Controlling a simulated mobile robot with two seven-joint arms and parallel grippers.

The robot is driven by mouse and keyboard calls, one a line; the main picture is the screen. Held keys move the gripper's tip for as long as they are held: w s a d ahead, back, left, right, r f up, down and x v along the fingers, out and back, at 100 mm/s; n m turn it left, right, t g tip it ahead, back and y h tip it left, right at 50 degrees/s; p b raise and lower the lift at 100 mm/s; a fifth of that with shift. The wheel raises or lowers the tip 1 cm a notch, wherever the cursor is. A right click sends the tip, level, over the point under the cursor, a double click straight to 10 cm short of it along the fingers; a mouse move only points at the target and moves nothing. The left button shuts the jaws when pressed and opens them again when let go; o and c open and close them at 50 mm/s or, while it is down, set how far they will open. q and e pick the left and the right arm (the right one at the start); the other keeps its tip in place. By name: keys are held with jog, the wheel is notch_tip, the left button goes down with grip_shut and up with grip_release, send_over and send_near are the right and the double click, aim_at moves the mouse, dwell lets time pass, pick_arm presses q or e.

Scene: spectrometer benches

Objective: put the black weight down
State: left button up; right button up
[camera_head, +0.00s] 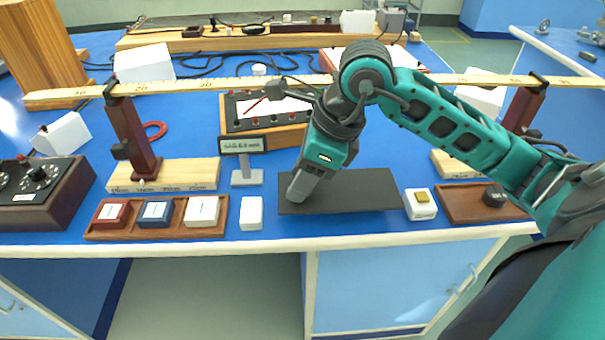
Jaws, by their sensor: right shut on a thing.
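My right gripper (297,191) reaches down from the right arm to the left end of a dark grey mat (365,190) on the blue bench. It is shut, with its grey fingers low over the mat's left edge. The black weight in it is mostly hidden by the fingers and hard to tell from the dark mat; I cannot tell whether it touches the mat. A small dark block (493,195) sits in the brown tray (460,206) at the right. My left gripper is not in view.
A white block (251,214) and a small display stand (246,179) are just left of the gripper. A three-block tray (180,231) lies farther left. A white block with a gold top (420,204) is right of the mat. A long ruler (210,84) crosses behind on posts.

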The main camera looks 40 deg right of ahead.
jog(key=o, duration=1.2)
jog(key=shift+d+r+p, duration=0.1)
jog(key=shift+r+p, duration=0.25)
jog(key=shift+r, duration=0.1)
jog(key=p+v, duration=0.1)
jog(key=v, duration=1)
jog(key=shift+s+r+p, duration=0.1)
jog(key=shift+r+p, duration=0.1)
jog(key=shift+p, duration=0.1)
